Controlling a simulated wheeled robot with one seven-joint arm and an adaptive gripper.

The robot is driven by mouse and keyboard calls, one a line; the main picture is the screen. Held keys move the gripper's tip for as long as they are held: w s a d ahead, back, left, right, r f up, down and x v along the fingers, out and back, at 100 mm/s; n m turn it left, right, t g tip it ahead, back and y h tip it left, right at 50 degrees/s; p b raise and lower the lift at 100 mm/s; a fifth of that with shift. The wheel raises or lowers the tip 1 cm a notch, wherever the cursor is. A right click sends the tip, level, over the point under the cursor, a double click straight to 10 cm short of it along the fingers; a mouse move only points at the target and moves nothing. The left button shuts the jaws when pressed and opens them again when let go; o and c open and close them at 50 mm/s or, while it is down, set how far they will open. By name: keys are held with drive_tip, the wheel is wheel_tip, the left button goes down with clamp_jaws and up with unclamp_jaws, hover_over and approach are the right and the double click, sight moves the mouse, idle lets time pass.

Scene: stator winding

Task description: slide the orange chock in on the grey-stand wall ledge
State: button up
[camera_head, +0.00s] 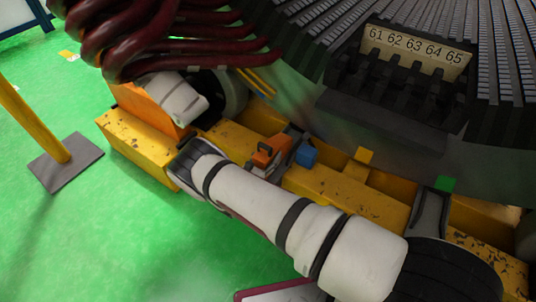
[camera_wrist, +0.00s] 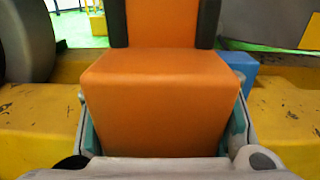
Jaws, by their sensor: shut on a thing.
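The orange chock (camera_wrist: 160,100) fills the middle of the wrist view, with its broad flat face towards the camera. Teal pads of my gripper (camera_wrist: 162,125) press against its left and right sides, so the gripper is shut on it. An orange upright (camera_wrist: 162,22) with dark edges rises directly behind the chock. My gripper is mostly hidden there. I cannot make out which surface is the grey-stand wall ledge, or whether the chock touches it.
A blue block (camera_head: 306,153) stands close to the right of the orange piece and also shows in the wrist view (camera_wrist: 243,64). A yellow block (camera_head: 359,164) and a green block (camera_head: 444,183) stand further right. The large dark stator (camera_head: 400,125) overhangs the yellow beam (camera_head: 330,188).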

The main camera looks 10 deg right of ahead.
sight(281, 141)
drive_tip(key=shift+f, duration=0.3)
idle(0.6)
drive_tip(key=shift+w+d, duration=0.1)
drive_tip(key=shift+w, duration=0.05)
drive_tip(key=shift+x, duration=4.7)
drive_tip(key=o, duration=1.4)
drive_tip(key=shift+d+f, duration=0.1)
drive_tip(key=shift+d, duration=0.05)
drive_tip(key=shift+f, duration=0.1)
drive_tip(key=shift+s, duration=0.25)
drive_tip(key=v, duration=1.2)
drive_tip(key=shift+w, duration=0.1)
